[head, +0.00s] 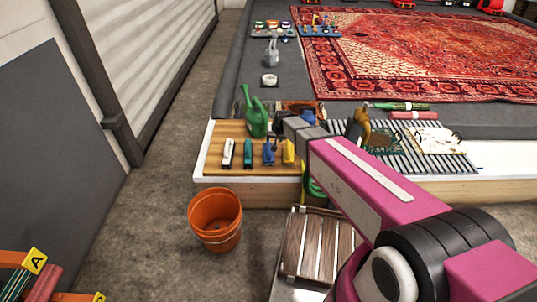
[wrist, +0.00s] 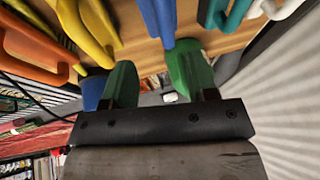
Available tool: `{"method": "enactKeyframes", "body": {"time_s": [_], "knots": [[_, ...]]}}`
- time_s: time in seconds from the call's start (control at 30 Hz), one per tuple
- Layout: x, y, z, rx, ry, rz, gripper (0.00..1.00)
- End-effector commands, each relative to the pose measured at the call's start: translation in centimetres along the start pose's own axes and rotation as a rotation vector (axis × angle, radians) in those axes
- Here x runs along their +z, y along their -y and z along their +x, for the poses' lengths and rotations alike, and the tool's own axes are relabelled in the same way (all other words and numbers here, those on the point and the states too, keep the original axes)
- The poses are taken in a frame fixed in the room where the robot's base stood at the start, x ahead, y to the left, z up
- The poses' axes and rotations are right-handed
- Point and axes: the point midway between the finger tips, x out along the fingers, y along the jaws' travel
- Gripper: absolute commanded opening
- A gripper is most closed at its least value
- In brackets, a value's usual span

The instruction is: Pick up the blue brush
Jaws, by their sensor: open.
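The blue brush (head: 269,153) lies on the wooden board (head: 212,150) in the head view, between a green brush (head: 247,153) and a yellow brush (head: 288,151). In the wrist view the blue brush (wrist: 160,16) shows at the top, beyond the gap between my fingers. My gripper (wrist: 154,55) is open, with two green fingers and nothing held between them. In the head view its fingers are hard to make out; the grey end of my arm is just behind and right of the brushes. I cannot tell how far the fingertips are from the blue brush.
A white brush (head: 228,153) lies left of the green one. A green watering can (head: 255,117) stands behind the brushes. A grey ribbed rack (head: 395,152) lies to the right.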

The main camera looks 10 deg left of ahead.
Motion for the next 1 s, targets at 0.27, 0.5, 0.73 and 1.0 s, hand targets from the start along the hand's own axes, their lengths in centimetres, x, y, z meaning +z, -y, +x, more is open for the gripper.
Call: {"method": "enactKeyframes", "body": {"time_s": [0.27, 0.5, 0.73, 1.0], "knots": [[-0.2, 0.1, 4.2, 0.001, 0.001, -0.002, 0.53], [0.0, 0.3, 5.6, 0.002, 0.002, -0.003, 0.53], [0.0, 0.9, 8.8, 0.002, 0.002, -0.004, 0.53], [0.2, 0.8, 9.9, 0.001, 0.001, -0.004, 0.53]]}}
